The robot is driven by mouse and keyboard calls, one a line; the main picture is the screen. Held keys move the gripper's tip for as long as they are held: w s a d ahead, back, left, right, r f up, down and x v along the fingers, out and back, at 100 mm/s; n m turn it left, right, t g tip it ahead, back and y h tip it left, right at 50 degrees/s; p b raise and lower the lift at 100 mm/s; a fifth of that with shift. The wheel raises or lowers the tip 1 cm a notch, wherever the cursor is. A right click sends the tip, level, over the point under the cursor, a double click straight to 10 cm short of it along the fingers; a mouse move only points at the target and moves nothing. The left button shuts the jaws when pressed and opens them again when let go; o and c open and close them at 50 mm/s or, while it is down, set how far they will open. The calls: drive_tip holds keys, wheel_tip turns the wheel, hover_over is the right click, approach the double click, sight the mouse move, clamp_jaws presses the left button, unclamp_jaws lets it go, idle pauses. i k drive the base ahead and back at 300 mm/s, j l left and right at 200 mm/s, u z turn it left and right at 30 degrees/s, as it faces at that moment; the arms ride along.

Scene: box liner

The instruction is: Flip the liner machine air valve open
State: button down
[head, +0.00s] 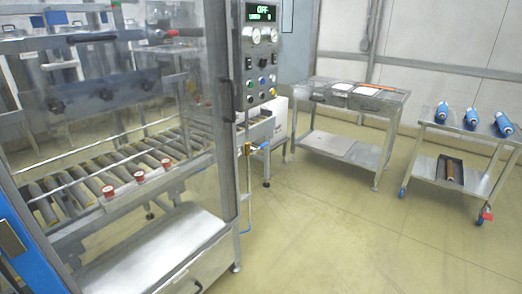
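The liner machine (226,130) fills the left side of the head view, with clear panels, a roller bed and a control panel on its right post. A small brass-coloured valve (247,149) sits low beside that post, below the control panel. The green display (263,13) on the control panel reads OFF. My gripper is not in view.
A steel table (345,94) with flat items on top stands right of the machine. A steel cart (460,130) with blue cylinders stands at far right. The floor (340,230) in front of them is clear.

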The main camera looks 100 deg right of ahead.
sight(253, 151)
drive_tip(key=l+z, duration=0.1)
drive_tip(key=z, duration=0.4)
drive_tip(key=k+l+z, duration=0.1)
drive_tip(key=l+z, duration=0.25)
drive_tip(key=l, duration=0.2)
drive_tip(key=l+z, duration=0.4)
drive_tip(key=l, duration=0.2)
drive_tip(key=l+z, duration=0.1)
drive_tip(key=l, duration=1.15)
drive_tip(key=i+l+z, duration=0.1)
drive_tip(key=l, duration=1.1)
